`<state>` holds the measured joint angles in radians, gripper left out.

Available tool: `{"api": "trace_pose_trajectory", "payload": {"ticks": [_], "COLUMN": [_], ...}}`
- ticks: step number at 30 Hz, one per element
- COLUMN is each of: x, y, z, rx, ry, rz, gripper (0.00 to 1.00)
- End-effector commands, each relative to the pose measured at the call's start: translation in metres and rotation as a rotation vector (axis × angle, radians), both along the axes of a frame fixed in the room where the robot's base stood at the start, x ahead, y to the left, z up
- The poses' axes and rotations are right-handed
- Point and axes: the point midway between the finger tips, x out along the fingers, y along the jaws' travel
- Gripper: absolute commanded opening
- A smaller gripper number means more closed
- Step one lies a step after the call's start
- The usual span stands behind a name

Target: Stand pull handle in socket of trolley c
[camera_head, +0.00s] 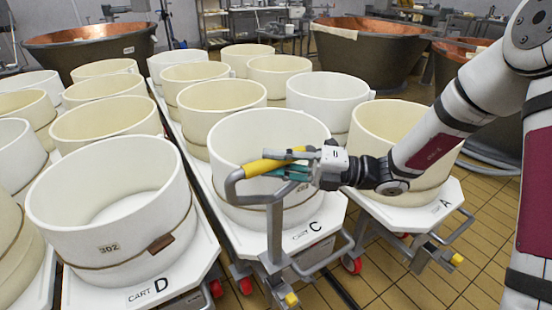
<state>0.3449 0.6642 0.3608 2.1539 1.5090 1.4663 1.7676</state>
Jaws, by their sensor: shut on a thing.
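The pull handle is a grey bent tube with a yellow grip (266,165) across its top and a single post (275,235) below. My gripper (295,168) is shut on the upper part of the handle, by the yellow grip. The handle stands roughly upright at the front of trolley C (325,222), a white cart marked "CART C". The post's lower end overlaps the grey metal frame (273,268) at the trolley's front, where the socket seems to be. I cannot tell whether the post is inside the socket or in front of it.
Large white moulds stand on trolley C, on trolley D (190,285) at left and on trolley A (440,207) at right. The carts are packed close together. Copper vats (85,45) stand behind. Tiled floor (400,285) is free at front right.

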Motion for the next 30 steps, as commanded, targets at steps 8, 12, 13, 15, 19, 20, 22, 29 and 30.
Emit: {"api": "trace_pose_trajectory", "payload": {"ticks": [8,12,13,15,19,20,22,29,30], "x": [0.0,0.0,0.0,0.0,0.0,0.0,0.0,0.0,0.0], "y": [0.0,0.0,0.0,0.0,0.0,0.0,0.0,0.0,0.0], "z": [-0.005,-0.008,-0.009,-0.01,-0.013,-0.014,-0.016,-0.019,-0.02], "rx": [0.004,0.004,0.004,0.004,0.004,0.004,0.004,0.004,0.004], "ry": [-0.002,-0.002,-0.002,-0.002,-0.001,-0.001,-0.001,-0.002,-0.002], "rz": [0.001,0.0,0.0,0.0,0.001,0.001,0.001,0.001,0.0], "gripper": [0.0,0.0,0.0,0.0,0.0,0.0,0.0,0.0,0.0]}}
